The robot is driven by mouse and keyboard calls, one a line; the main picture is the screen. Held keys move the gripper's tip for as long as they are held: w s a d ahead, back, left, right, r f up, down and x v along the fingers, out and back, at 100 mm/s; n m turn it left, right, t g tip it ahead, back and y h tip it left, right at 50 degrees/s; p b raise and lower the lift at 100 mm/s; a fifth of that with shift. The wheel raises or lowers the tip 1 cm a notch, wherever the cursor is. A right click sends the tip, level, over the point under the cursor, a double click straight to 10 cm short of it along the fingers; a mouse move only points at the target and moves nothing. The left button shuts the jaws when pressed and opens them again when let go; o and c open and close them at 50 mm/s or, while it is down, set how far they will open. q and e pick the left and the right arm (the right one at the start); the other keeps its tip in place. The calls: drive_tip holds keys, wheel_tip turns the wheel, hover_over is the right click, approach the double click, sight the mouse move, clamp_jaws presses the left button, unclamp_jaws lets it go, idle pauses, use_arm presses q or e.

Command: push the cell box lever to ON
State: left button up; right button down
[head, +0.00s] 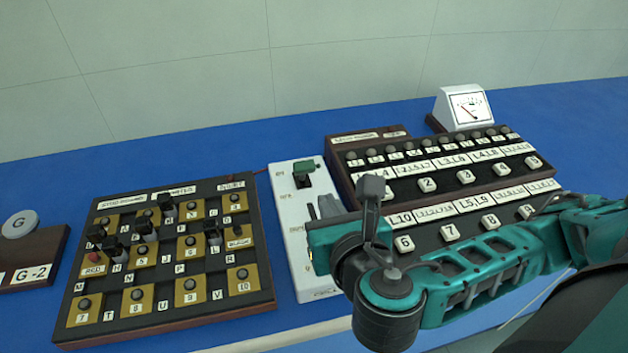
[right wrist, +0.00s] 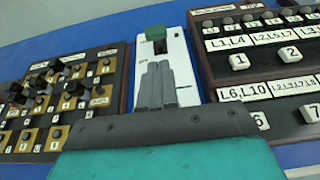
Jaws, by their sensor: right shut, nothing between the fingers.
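The white cell box (head: 287,223) stands upright in the picture between the two dark boards, and it also shows in the right wrist view (right wrist: 179,58). Its green-topped lever (head: 306,166) is at the far end of the box, above a dark slot. The lever's green top (right wrist: 155,32) is just beyond my fingertips in the right wrist view. My right gripper (head: 322,207) is shut and empty, over the middle of the box; its grey fingers (right wrist: 158,68) point toward the lever. A small gap seems to separate them. The gripper hides the box's lower right part. My left gripper is not in view.
A plug board (head: 165,262) with black knobs lies left of the box. A sloped key board (head: 400,185) with white numbered keys stands close on the right, partly under my right arm. A meter (head: 466,107) stands behind it. Blue bench top (head: 130,160) is clear at the back.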

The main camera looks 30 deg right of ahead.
drive_tip(key=b, duration=0.6)
approach(309, 172)
drive_tip(key=shift+w+d+f, duration=0.25)
drive_tip(key=shift+w+f, duration=0.55)
drive_tip(key=shift+w, duration=0.2)
drive_tip(key=x, duration=0.1)
drive_tip(key=b+x, duration=0.1)
drive_tip(key=x, duration=0.1)
drive_tip(key=shift+r, duration=0.25)
drive_tip(key=shift+w+d+f, duration=0.1)
drive_tip(key=shift+w, duration=0.25)
